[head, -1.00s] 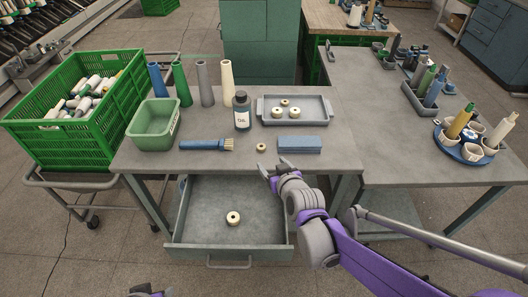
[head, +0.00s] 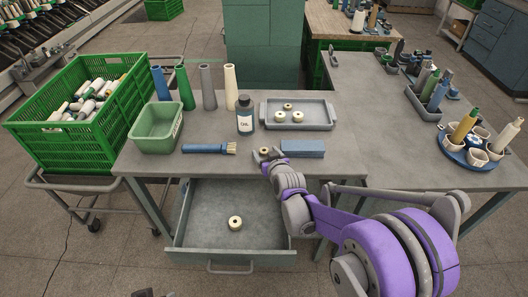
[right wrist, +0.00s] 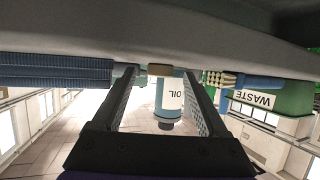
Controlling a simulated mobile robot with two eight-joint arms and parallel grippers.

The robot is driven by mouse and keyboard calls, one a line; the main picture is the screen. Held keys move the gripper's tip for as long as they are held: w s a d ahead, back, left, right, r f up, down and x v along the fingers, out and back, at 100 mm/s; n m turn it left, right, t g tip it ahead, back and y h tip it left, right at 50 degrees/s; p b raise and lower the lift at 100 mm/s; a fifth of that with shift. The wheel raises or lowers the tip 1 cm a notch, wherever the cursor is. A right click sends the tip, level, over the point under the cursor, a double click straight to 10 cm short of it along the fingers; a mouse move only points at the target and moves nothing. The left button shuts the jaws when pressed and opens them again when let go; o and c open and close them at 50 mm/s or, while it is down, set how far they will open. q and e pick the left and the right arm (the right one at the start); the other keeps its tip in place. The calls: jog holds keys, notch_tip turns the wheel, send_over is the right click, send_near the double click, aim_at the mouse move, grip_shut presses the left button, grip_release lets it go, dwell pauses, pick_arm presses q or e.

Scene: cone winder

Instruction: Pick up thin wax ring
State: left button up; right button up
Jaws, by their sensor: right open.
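A small cream ring (head: 264,151) lies on the grey table near its front edge, between the brush and the blue block. It also shows in the right wrist view (right wrist: 160,70), between the fingertips. My right gripper (head: 268,155) is open, with its fingers on either side of this ring and no visible grip. Other cream rings are three in the grey tray (head: 318,127) and one (head: 235,223) in the open drawer. I cannot tell for certain which ring is the thin one. A bit of my left gripper (head: 152,294) shows at the bottom edge, its jaws unclear.
A blue block (head: 303,148) lies close right of the right gripper, and a blue brush (head: 210,149) to the left. An oil bottle (head: 245,115) stands behind the ring. A green bin (head: 156,128) stands farther left. The drawer (head: 200,250) is open below.

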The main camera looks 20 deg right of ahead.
jog(key=shift+w+f, duration=0.1)
jog(key=shift+w, duration=0.1)
jog(key=shift+s, duration=0.1)
grip_shut()
notch_tip(320, 180, up, 10)
jog(key=p, duration=0.1)
dwell(0.6)
